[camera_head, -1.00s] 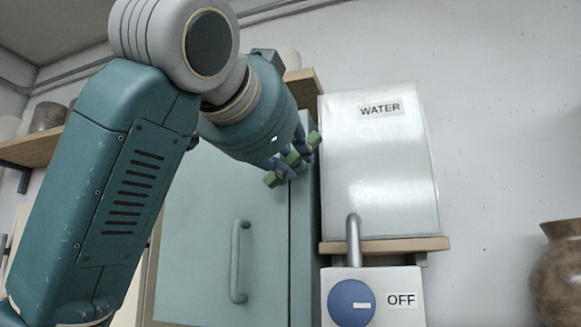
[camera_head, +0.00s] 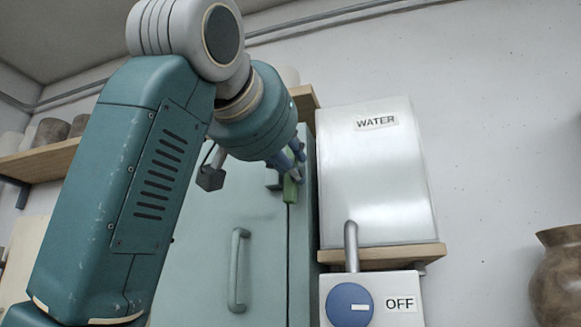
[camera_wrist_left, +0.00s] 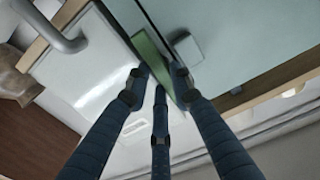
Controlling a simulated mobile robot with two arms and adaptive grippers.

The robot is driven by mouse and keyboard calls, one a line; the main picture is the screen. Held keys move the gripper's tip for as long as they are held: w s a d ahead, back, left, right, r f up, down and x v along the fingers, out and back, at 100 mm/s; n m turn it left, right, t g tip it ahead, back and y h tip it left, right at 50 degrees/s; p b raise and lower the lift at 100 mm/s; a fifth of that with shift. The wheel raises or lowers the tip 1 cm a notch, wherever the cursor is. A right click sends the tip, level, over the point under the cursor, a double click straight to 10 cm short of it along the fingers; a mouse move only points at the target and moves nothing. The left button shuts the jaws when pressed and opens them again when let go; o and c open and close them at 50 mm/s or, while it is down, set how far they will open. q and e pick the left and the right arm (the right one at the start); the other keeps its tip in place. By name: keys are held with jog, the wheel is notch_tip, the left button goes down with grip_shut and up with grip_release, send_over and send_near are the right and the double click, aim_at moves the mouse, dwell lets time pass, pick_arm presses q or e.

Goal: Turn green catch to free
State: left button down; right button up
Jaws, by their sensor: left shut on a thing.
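The green catch (camera_head: 290,190) is a bar at the upper right edge of the pale teal cabinet door (camera_head: 205,225). Its lower part points about straight down in the head view; its upper part is hidden behind my fingers. My left gripper (camera_head: 294,172) is shut on the catch. In the left wrist view my blue fingers (camera_wrist_left: 158,80) close around one end of the green bar (camera_wrist_left: 148,48). A small grey block (camera_head: 273,180) sits on the door just left of the catch. My right gripper is not in view.
Right of the cabinet, a white WATER tank (camera_head: 375,185) stands on a wooden shelf (camera_head: 390,256). Below it is a box with a blue knob (camera_head: 349,304) marked OFF. The door has a vertical handle (camera_head: 237,270). A brown pot (camera_head: 562,275) stands at far right.

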pick_arm(q)
jog(key=shift+f+n, duration=0.2)
jog(key=shift+n, duration=0.2)
jog(key=c, duration=1.7)
grip_release()
jog(key=shift+c, duration=0.2)
jog(key=shift+o, duration=1.3)
jog(key=shift+r, duration=0.1)
jog(key=v, duration=1.2)
